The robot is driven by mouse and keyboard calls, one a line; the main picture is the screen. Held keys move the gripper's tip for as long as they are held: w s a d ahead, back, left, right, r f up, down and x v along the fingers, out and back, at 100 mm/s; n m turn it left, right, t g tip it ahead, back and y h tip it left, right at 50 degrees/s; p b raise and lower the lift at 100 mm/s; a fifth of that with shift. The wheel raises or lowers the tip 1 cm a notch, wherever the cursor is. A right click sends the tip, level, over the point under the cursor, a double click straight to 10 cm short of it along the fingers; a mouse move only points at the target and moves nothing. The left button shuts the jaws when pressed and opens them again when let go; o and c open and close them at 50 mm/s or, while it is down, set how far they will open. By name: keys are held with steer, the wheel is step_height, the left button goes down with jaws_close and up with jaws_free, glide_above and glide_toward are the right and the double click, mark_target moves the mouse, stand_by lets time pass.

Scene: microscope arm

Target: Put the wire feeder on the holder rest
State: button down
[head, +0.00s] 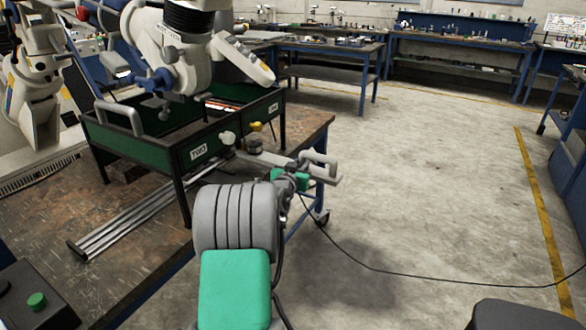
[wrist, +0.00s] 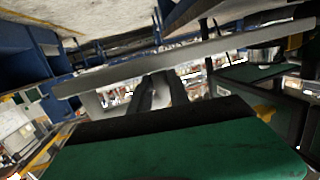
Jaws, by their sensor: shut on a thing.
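My gripper (head: 292,178) is out past the right edge of the workbench, at the end of my grey and green arm. It is shut on a light grey bar with a loop handle (head: 321,160), which I take for the wire feeder. In the wrist view the bar (wrist: 180,61) runs across the picture, beyond the dark fingers (wrist: 153,92) of my gripper. The exact grip is partly hidden. I cannot tell for sure which part is the holder rest. A dark round fitting with a yellow knob (head: 256,127) stands at the bench edge, left of the bar.
A green-sided, black-framed box (head: 150,165) labelled TWO stands on the workbench (head: 40,215), with a white jointed machine (head: 190,50) above. A metal rail (head: 130,220) lies in front. A control box with a green button (head: 37,300) is lower left.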

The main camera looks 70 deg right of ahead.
steer(key=w+a+f, duration=0.3)
steer(key=w+a, duration=0.3)
steer(key=a, duration=0.5)
steer(key=shift+a, duration=0.4)
steer(key=shift+w+f, duration=0.1)
steer(key=c, duration=1.6)
jaws_free()
steer(key=shift+f, duration=0.3)
steer(key=shift+c, duration=0.2)
steer(key=o, duration=0.4)
steer(key=shift+r, duration=0.15)
